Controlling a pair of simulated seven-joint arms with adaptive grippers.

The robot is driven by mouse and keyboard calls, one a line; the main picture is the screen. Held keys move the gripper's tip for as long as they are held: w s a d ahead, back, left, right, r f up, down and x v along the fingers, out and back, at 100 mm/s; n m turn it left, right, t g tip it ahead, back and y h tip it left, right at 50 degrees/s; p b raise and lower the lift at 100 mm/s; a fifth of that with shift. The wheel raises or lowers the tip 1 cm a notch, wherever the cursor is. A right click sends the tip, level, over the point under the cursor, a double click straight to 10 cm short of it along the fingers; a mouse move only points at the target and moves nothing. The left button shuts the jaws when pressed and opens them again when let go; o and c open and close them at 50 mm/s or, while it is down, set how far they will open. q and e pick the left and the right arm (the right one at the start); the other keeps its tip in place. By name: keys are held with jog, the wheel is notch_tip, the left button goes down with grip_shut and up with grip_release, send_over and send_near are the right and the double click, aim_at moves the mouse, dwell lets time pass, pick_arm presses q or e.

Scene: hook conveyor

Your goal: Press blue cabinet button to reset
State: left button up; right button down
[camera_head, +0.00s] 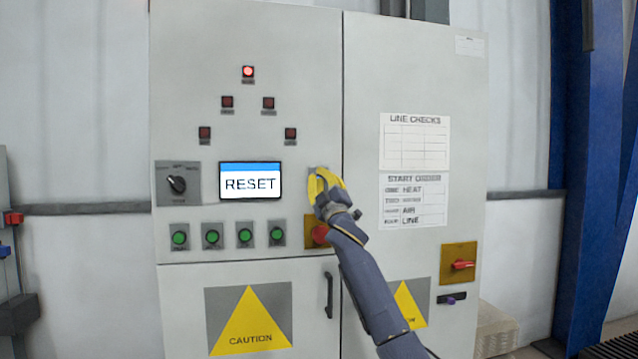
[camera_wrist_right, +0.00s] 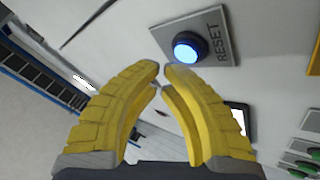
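The blue button (camera_wrist_right: 188,50) glows on a grey plate (camera_wrist_right: 216,20) marked RESET in the right wrist view. In the head view my right gripper hides it. My right gripper (camera_head: 325,183) has yellow fingers and is in front of the cabinet (camera_head: 400,80), right of the screen. In the right wrist view the tips of my right gripper (camera_wrist_right: 162,71) nearly meet, with nothing between them. The button appears just beyond and right of the tips; whether they touch it I cannot tell. My left gripper is not in view.
The screen (camera_head: 250,182) reads RESET. A red knob (camera_head: 320,234) on a yellow plate is just below my right gripper. Several green buttons (camera_head: 245,236) run below the screen. One red lamp (camera_head: 248,72) is lit at the top. A black door handle (camera_head: 329,295) sits lower.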

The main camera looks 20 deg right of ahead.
jog(key=shift+w, duration=0.85)
dwell(1.6)
jog(key=shift+s, duration=0.8)
jog(key=shift+s, duration=0.15)
jog(key=shift+s+a, duration=0.15)
jog(key=shift+s, duration=2.2)
jog(key=shift+f, duration=0.1)
